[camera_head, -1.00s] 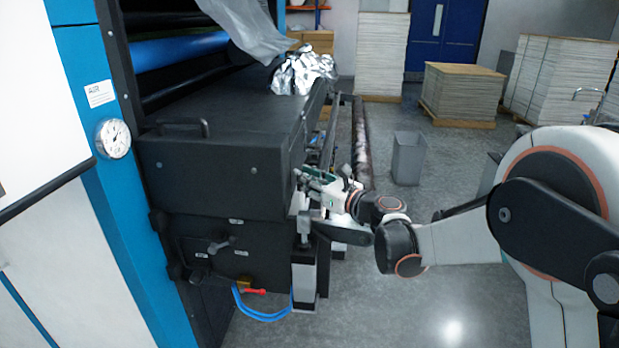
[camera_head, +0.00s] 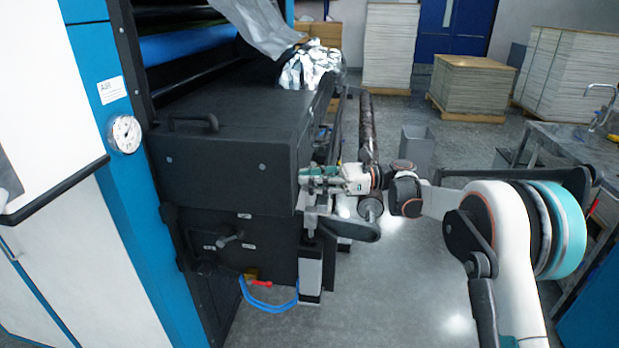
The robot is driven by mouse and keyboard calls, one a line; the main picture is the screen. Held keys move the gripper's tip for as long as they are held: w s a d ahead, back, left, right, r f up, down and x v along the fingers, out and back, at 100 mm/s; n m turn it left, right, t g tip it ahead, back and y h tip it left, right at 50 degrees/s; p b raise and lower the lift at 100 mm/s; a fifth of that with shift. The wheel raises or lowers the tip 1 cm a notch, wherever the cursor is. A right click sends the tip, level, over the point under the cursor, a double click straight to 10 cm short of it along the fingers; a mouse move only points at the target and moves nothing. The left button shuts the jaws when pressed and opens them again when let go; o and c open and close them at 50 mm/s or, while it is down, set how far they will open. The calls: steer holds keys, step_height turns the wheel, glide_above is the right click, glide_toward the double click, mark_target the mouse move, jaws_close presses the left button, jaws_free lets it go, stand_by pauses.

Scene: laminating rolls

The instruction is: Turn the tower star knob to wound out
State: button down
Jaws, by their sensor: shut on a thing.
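My gripper (camera_head: 312,178) is at the right front corner of the dark machine (camera_head: 225,150), above a small post or tower (camera_head: 311,262) with a pale lower block. Its green-and-grey fingers are shut at the top of this tower, where the star knob sits. The knob itself is hidden by the fingers and too small to make out, so its turn position cannot be read. My wrist reaches in from the right, roughly level.
A dark flat paddle-shaped part (camera_head: 350,229) juts right just below my wrist. Blue hoses (camera_head: 268,304) loop near the floor. A dark long roll (camera_head: 368,130) and a grey bin (camera_head: 416,148) stand behind. A steel bench (camera_head: 572,145) is at right. Floor below my arm is clear.

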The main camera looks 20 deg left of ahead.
steer(key=shift+s+d+n+g+h, duration=0.2)
steer(key=shift+n+g+h, duration=0.4)
steer(key=shift+g, duration=0.4)
steer(key=c, duration=1.5)
jaws_free()
steer(key=shift+w, duration=0.1)
steer(key=shift+o, duration=0.2)
steer(key=v, duration=1.2)
steer(key=shift+f, duration=0.1)
